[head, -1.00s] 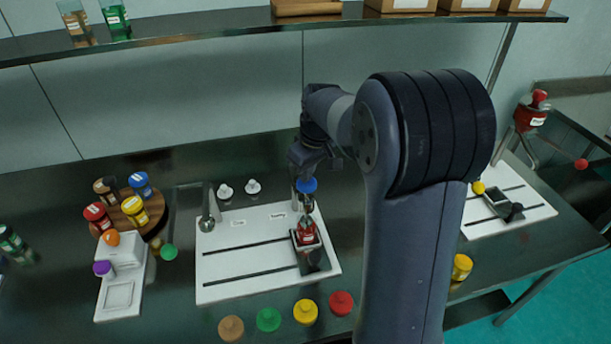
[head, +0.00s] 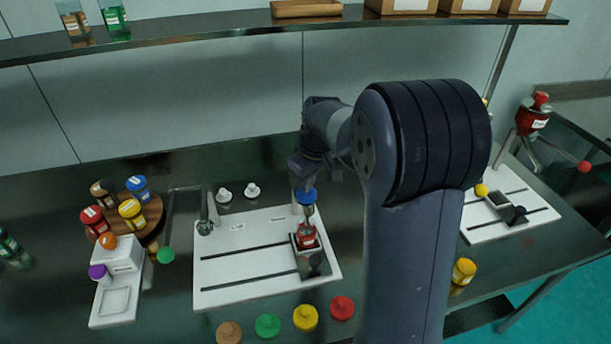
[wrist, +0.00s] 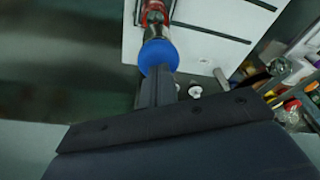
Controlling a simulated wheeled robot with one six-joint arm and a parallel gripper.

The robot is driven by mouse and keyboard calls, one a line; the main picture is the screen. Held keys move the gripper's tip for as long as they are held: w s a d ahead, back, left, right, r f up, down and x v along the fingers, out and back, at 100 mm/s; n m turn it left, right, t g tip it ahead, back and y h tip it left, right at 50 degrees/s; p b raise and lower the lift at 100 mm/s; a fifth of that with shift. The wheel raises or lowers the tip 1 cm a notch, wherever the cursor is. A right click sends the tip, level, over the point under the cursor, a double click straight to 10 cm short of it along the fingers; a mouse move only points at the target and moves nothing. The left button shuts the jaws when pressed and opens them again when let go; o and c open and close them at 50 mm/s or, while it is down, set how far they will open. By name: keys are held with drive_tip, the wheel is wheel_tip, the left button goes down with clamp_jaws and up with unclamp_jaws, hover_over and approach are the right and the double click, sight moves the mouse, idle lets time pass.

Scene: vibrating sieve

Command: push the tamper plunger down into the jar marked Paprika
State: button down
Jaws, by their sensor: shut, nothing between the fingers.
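The tamper's blue knob (head: 306,196) stands upright on a metal plunger (head: 308,211) over the red-labelled jar (head: 307,237). The jar's lettering is too small to read. It stands in a dark holder on the right part of the white board (head: 225,272). My gripper (head: 304,184) is shut and empty, with its fingertips at the top of the blue knob, seemingly touching it. In the wrist view the shut fingers (wrist: 158,92) reach down to the blue knob (wrist: 158,54), with the metal plunger and red jar (wrist: 154,11) beyond. The plunger's lower end is hidden.
A round wooden tray (head: 153,213) with several capped jars and a white scale (head: 112,290) stand at left. Several coloured knobs, including a yellow one (head: 305,316), line the front. A shelf (head: 200,40) runs overhead. A second board (head: 520,218) lies at right.

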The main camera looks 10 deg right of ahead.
wheel_tip(320, 180, up, 11)
drive_tip(key=p, duration=0.8)
drive_tip(key=shift+p, duration=0.35)
drive_tip(key=shift+s, duration=0.1)
idle(0.4)
